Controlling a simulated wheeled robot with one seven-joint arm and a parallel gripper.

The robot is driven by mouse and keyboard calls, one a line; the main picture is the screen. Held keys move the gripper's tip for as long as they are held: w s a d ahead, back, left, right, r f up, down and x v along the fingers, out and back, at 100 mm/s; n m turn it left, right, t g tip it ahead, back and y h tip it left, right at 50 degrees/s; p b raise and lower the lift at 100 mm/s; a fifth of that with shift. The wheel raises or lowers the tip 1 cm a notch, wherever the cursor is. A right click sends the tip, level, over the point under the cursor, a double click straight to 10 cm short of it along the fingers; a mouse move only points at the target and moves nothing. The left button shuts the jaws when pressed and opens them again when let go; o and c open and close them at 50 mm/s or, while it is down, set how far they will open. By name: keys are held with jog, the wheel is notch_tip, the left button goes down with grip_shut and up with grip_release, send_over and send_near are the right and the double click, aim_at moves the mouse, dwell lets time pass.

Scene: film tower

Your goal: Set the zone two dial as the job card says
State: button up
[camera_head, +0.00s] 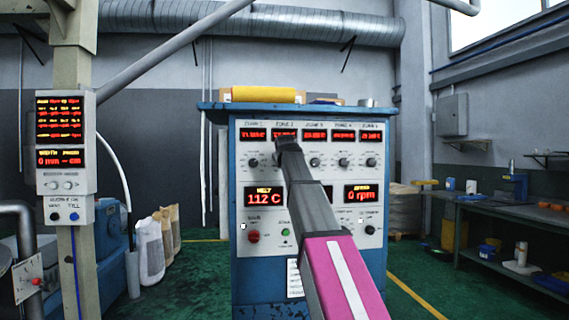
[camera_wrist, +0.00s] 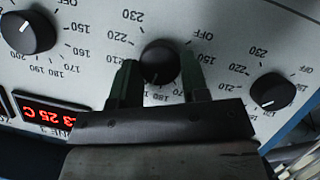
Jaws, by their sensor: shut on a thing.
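The zone two dial (camera_wrist: 160,62) is a black round knob on the pale panel, with printed marks from OFF up to 230 around it. My gripper (camera_wrist: 159,82) is shut on this dial, one finger on each side. Its pointer is not clear to see. In the head view my gripper (camera_head: 285,146) reaches the panel just below the ZONE 2 display (camera_head: 284,134) and hides the dial. That red display is too small to read. A white sheet of print (camera_head: 294,278) hangs low on the cabinet front, unreadable; I cannot tell if it is the job card.
Neighbouring dials stand close by on both sides: one (camera_wrist: 28,32) at left and one (camera_wrist: 270,90) at right in the wrist view.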

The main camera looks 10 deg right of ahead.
jog(key=m+y, duration=0.2)
jog(key=m, duration=0.1)
jog(key=m+y, duration=0.1)
jog(key=shift+d+f, duration=0.15)
jog(key=shift+d, duration=0.1)
jog(key=shift+m, duration=0.3)
dwell(0.5)
jog(key=o, duration=0.9)
jog(key=shift+s, duration=0.1)
jog(key=v, duration=1)
jog(key=shift+s+d, duration=0.2)
jog(key=shift+s, duration=0.1)
